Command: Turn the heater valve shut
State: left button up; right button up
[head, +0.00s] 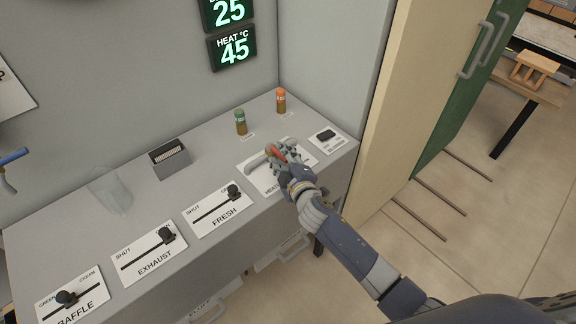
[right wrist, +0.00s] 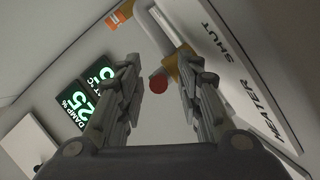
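The heater valve is on a white plate marked HEATER and SHUT (right wrist: 245,85), at the right part of the grey counter in the head view. A grey pipe (head: 252,162) and a red handle (head: 274,151) show there, partly hidden by my right gripper (head: 285,152). In the right wrist view the round red handle end (right wrist: 158,84) appears between the two spread fingers of my right gripper (right wrist: 160,80), with gaps on both sides. A brass-coloured part (right wrist: 171,66) and a pale pipe show beyond it. Contact cannot be told. My left gripper is out of view.
Slider plates BAFFLE (head: 72,298), EXHAUST (head: 150,255) and FRESH (head: 217,208) line the counter's front. A wall display (head: 232,48) reads 45.

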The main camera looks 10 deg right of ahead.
jog(key=v, duration=1.1)
jog(key=shift+s, duration=0.4)
jog(key=s+d+f+m+g+h+b, duration=0.1)
jog(key=s+d+f+m+g, duration=0.3)
jog(key=f, duration=0.8)
jog(key=s+d+f+n+g, duration=0.1)
jog(key=s+f, duration=0.5)
jog(key=f, duration=0.5)
jog(key=s+d+f+m+g+h+b, duration=0.1)
jog(key=s+d+f+m+g, duration=0.3)
jog(key=f, duration=0.8)
jog(key=s+f+m+g, duration=0.1)
jog(key=s+f, duration=0.4)
jog(key=s, duration=0.5)
jog(key=s+f+m+g, duration=0.1)
jog(key=s+f+g, duration=0.1)
jog(key=s+f, duration=0.4)
jog(key=s+f+m+g, duration=0.1)
jog(key=s+f, duration=0.4)
jog(key=s, duration=1)
jog(key=shift+d+f+m+g+b, duration=0.3)
jog(key=shift+d+m+g+b, duration=0.15)
jog(key=shift+g, duration=0.25)
